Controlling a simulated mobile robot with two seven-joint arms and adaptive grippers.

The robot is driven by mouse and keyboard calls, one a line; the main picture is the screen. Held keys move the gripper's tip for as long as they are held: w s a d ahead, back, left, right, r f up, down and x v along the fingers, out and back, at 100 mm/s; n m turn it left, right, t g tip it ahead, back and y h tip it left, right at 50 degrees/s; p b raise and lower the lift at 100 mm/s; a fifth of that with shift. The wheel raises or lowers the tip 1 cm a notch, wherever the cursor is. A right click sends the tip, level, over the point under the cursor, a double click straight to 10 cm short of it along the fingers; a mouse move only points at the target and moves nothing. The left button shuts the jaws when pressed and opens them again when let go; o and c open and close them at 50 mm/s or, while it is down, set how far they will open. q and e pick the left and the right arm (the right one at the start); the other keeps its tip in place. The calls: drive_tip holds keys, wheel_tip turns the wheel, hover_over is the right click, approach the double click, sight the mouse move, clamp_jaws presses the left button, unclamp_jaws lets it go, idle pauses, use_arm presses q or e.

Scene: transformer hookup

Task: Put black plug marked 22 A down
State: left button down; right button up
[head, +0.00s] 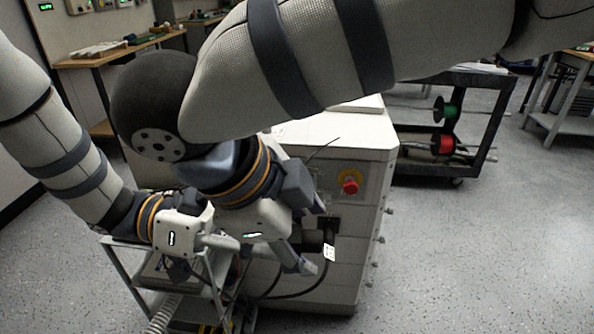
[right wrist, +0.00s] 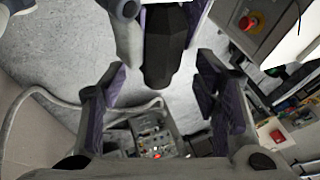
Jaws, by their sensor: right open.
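A black plug (head: 329,238) with a small white tag is at the dark socket area on the front of the white cabinet (head: 340,275); the tag's text is too small to read. Its black cable hangs down and curves left. My right gripper (head: 306,232) is open beside the plug, fingers towards the cabinet. In the right wrist view a black, plug-like body (right wrist: 165,58) lies between the purple-padded fingers with gaps on both sides. Whether the plug is seated is unclear. My left gripper (head: 225,256) is left of the right one, over a small cart; its opening is unclear.
A red stop button (head: 350,187) sits on the cabinet just above the plug. The small grey cart (head: 125,262) with hoses stands close at the left. A dark trolley (head: 483,150) with green and red spools stands behind right. The floor at right is clear.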

drive_tip(key=shift+w+d+f, duration=0.25)
drive_tip(key=shift+f, duration=0.3)
clamp_jaws()
use_arm(q)
drive_tip(key=c, duration=1.1)
unclamp_jaws()
